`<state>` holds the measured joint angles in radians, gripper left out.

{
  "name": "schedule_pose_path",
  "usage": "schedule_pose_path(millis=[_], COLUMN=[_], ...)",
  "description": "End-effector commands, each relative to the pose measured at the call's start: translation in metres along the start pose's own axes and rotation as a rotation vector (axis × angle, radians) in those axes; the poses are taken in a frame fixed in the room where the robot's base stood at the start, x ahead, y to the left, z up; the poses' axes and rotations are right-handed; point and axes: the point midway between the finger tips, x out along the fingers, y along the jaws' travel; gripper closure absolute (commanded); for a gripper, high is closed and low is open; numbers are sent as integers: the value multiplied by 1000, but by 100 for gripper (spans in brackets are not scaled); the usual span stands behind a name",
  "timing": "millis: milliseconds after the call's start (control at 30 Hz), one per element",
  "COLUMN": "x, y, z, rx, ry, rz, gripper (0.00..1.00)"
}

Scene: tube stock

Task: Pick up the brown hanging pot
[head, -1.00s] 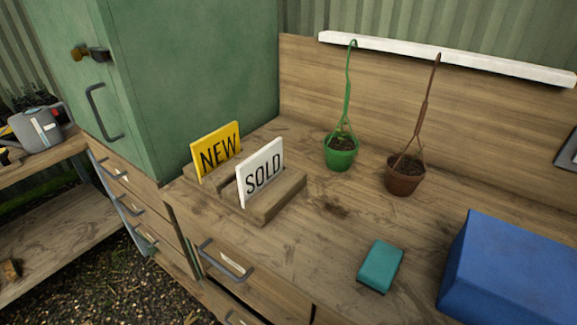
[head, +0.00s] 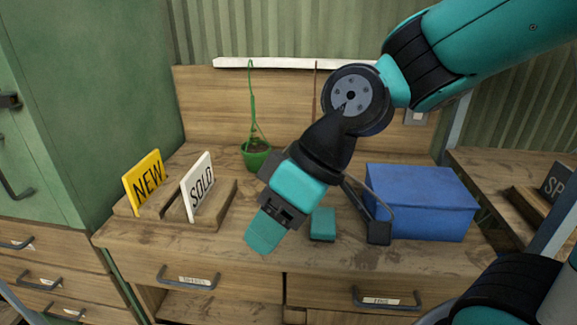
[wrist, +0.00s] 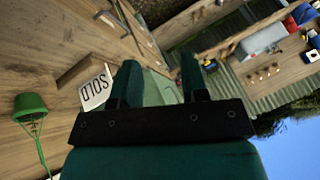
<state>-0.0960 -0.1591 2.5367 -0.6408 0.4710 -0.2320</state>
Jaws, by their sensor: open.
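The brown hanging pot is mostly hidden behind my arm in the head view; only the upper part of its thin brown hanger (head: 315,85) shows near the back board. I do not see the pot in the wrist view. My gripper (head: 263,232) is raised in front of the bench, left of and nearer than the hanger, pointing down and left. In the wrist view, its two teal fingers (wrist: 160,85) stand apart with nothing between them.
A green hanging pot (head: 257,158) stands left of the brown hanger.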

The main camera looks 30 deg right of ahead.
Motion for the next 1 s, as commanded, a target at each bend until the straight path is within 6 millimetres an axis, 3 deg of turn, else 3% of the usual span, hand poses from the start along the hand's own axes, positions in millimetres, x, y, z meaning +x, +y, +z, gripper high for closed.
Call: schedule_pose_path(millis=[33, 100, 167, 233, 300, 400, 433, 500, 667, 1000], x=[13, 17, 11, -7, -32, -68, -77, -92, -108, -107], y=[27, 67, 111, 169, 228, 300, 315, 340, 363, 404], z=[-14, -42, -61, -71, -65, -36, -26, -7, 10, -38], rx=[-11, -53, -75, -73, -43, 32, 54, 94, 136, 135], ry=[108, 319, 516, 732, 908, 1066, 1092, 1127, 1146, 1147], rz=[-17, -10, 46, 172, 344, 604, 669, 784, 894, 902], gripper=[59, 59, 59, 59, 59, 59, 59, 59, 59, 59])
